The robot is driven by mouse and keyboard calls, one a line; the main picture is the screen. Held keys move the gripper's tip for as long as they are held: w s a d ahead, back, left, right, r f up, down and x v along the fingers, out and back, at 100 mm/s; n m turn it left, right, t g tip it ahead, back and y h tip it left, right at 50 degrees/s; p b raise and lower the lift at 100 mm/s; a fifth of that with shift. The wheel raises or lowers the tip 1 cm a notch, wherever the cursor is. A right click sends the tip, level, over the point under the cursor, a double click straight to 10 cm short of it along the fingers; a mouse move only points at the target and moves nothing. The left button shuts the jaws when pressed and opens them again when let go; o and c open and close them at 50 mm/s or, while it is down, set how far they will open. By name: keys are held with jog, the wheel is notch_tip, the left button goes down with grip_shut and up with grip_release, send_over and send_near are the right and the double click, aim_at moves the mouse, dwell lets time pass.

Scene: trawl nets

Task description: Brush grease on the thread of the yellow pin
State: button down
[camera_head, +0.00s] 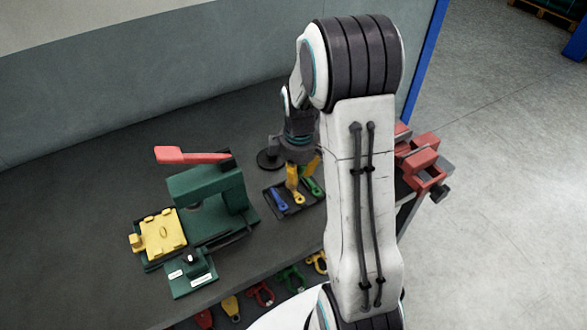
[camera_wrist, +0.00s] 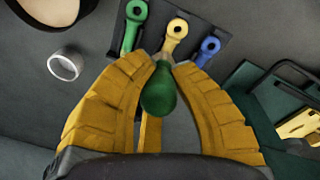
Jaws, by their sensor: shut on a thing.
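My gripper (camera_wrist: 167,68) has yellow ribbed fingers and is shut on a green, bulb-shaped handle (camera_wrist: 158,92), which I take to be the brush's. The bristles are hidden. In the wrist view the yellow pin (camera_wrist: 175,30) lies in a dark tray (camera_wrist: 205,20), between a green pin (camera_wrist: 132,25) and a blue pin (camera_wrist: 209,47). The handle's far end overlaps the yellow pin's near end; I cannot tell if they touch. The pin's thread is not clearly visible. In the head view my gripper (camera_head: 302,172) is above the tray (camera_head: 285,212), partly hiding the yellow pin (camera_head: 299,199).
A round container with pale contents (camera_wrist: 55,8) and a metal ring (camera_wrist: 64,66) lie left in the wrist view. A green press with a red lever (camera_head: 205,190) and a yellow plate (camera_head: 162,234) stand left. A red vise (camera_head: 422,162) is at the right edge.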

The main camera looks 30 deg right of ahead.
jog(key=shift+s, duration=0.45)
jog(key=shift+f, duration=0.1)
jog(key=shift+w, duration=2)
jog(key=shift+r+p, duration=0.2)
jog(key=shift+p, duration=0.15)
jog(key=shift+a+r+p, duration=0.15)
jog(key=shift+r+p, duration=1.8)
jog(key=shift+r, duration=0.9)
